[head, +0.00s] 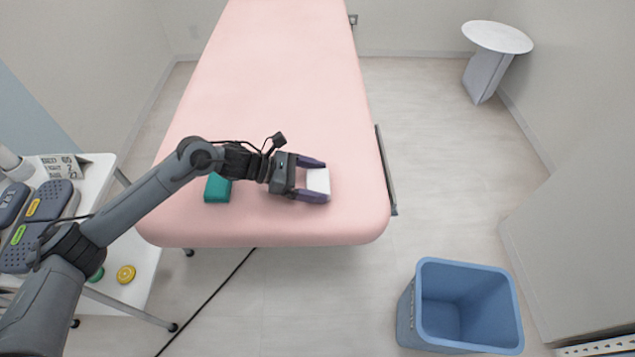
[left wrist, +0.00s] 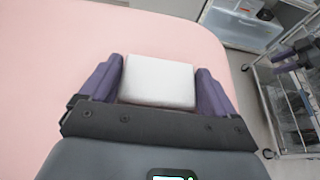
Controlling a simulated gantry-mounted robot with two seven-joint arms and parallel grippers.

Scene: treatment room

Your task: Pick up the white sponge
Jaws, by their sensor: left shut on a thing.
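The white sponge (head: 318,181) is at the near end of the pink treatment table (head: 275,95). My left gripper (head: 316,181) is shut on it, with one purple finger along each side. In the left wrist view the sponge (left wrist: 159,81) sits between the two fingers of the left gripper (left wrist: 160,88), with the pink table top behind it. I cannot tell whether the sponge rests on the table or is just above it.
A green block (head: 217,188) lies on the table beneath my left arm. A white side table (head: 130,250) with grey items stands at the left. A blue bin (head: 414,318) stands on the floor at the lower right. A round white stand (head: 497,37) is at the back right.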

